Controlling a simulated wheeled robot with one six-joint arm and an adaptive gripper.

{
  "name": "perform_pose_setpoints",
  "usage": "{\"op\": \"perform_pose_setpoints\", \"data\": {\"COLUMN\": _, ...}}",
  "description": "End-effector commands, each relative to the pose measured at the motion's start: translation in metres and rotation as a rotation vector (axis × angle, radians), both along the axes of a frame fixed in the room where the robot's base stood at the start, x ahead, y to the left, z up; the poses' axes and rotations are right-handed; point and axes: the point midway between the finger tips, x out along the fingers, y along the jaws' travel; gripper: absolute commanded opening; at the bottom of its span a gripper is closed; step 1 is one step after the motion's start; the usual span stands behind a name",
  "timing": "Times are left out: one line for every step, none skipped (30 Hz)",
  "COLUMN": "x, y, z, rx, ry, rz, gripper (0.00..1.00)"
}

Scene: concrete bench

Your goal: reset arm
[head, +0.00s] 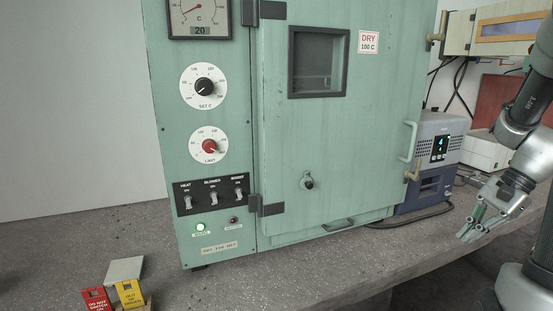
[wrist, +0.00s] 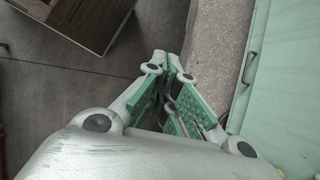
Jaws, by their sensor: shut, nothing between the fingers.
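My gripper (head: 470,232) is at the right in the head view, at the end of my arm, beside the front edge of the bench. Its fingers are shut and hold nothing. In the wrist view the closed fingertips (wrist: 172,70) with green pads point away from the camera, with the bench edge and the floor beyond them. No object touches the fingers.
A green oven (head: 380,120) with its door shut stands on the concrete bench (head: 100,240). A grey-blue instrument (head: 437,165) stands right of it. Red and yellow tags (head: 130,294) lie front left. A wooden cabinet (wrist: 85,20) is on the floor side.

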Motion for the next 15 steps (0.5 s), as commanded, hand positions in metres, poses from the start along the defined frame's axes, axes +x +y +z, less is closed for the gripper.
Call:
{"op": "perform_pose_setpoints", "data": {"x": -0.014, "y": 0.009, "z": 0.014, "rx": -0.081, "ry": -0.054, "rz": 0.151, "gripper": 0.00}}
{"op": "perform_pose_setpoints", "data": {"x": -0.022, "y": 0.012, "z": 0.020, "rx": -0.127, "ry": -0.084, "rz": 0.239, "gripper": 0.00}}
{"op": "perform_pose_setpoints", "data": {"x": -0.032, "y": 0.016, "z": 0.029, "rx": -0.186, "ry": -0.120, "rz": 0.354, "gripper": 0.00}}
{"op": "perform_pose_setpoints", "data": {"x": -0.039, "y": 0.019, "z": 0.035, "rx": -0.228, "ry": -0.146, "rz": 0.435, "gripper": 0.00}}
{"op": "perform_pose_setpoints", "data": {"x": -0.046, "y": 0.022, "z": 0.041, "rx": -0.268, "ry": -0.171, "rz": 0.512, "gripper": 0.00}}
{"op": "perform_pose_setpoints", "data": {"x": -0.054, "y": 0.026, "z": 0.049, "rx": -0.323, "ry": -0.203, "rz": 0.611, "gripper": 0.00}}
{"op": "perform_pose_setpoints", "data": {"x": -0.060, "y": 0.029, "z": 0.054, "rx": -0.359, "ry": -0.225, "rz": 0.678, "gripper": 0.00}}
{"op": "perform_pose_setpoints", "data": {"x": -0.065, "y": 0.032, "z": 0.060, "rx": -0.397, "ry": -0.247, "rz": 0.739, "gripper": 0.00}}
{"op": "perform_pose_setpoints", "data": {"x": -0.072, "y": 0.036, "z": 0.067, "rx": -0.445, "ry": -0.275, "rz": 0.811, "gripper": 0.00}}
{"op": "perform_pose_setpoints", "data": {"x": -0.077, "y": 0.040, "z": 0.072, "rx": -0.479, "ry": -0.296, "rz": 0.859, "gripper": 0.00}}
{"op": "perform_pose_setpoints", "data": {"x": -0.082, "y": 0.044, "z": 0.077, "rx": -0.511, "ry": -0.318, "rz": 0.898, "gripper": 0.00}}
{"op": "perform_pose_setpoints", "data": {"x": -0.088, "y": 0.049, "z": 0.083, "rx": -0.549, "ry": -0.346, "rz": 0.940, "gripper": 0.00}}
{"op": "perform_pose_setpoints", "data": {"x": -0.092, "y": 0.053, "z": 0.087, "rx": -0.573, "ry": -0.368, "rz": 0.970, "gripper": 0.00}}
{"op": "perform_pose_setpoints", "data": {"x": -0.095, "y": 0.057, "z": 0.091, "rx": -0.594, "ry": -0.391, "rz": 0.996, "gripper": 0.00}}
{"op": "perform_pose_setpoints", "data": {"x": -0.099, "y": 0.063, "z": 0.096, "rx": -0.618, "ry": -0.423, "rz": 1.024, "gripper": 0.00}}
